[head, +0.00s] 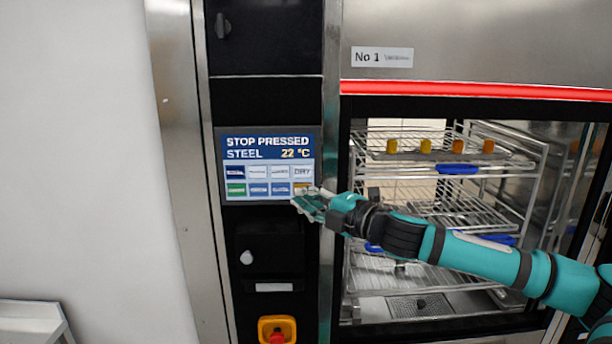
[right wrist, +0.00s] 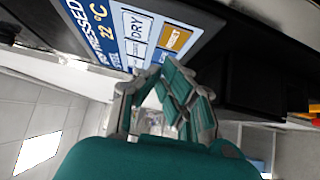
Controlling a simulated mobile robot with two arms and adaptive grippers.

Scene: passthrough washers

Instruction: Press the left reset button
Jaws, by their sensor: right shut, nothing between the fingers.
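The washer's control screen (head: 268,145) reads "STOP PRESSED", "STEEL" and "22 °C" above two rows of small tiles. My right gripper (head: 303,201) is shut and empty, at the lower right corner of the screen, in front of an orange tile. In the right wrist view the gripper fingers (right wrist: 166,85) are close to the screen (right wrist: 125,25), below its "DRY" and orange tiles; I cannot tell whether they touch. My left gripper is not in view.
A red emergency stop (head: 277,336) on a yellow base is at the bottom of the panel. To the right, a glass-fronted chamber holds wire racks (head: 430,210) with yellow and blue items. A plain white wall (head: 80,150) is on the left.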

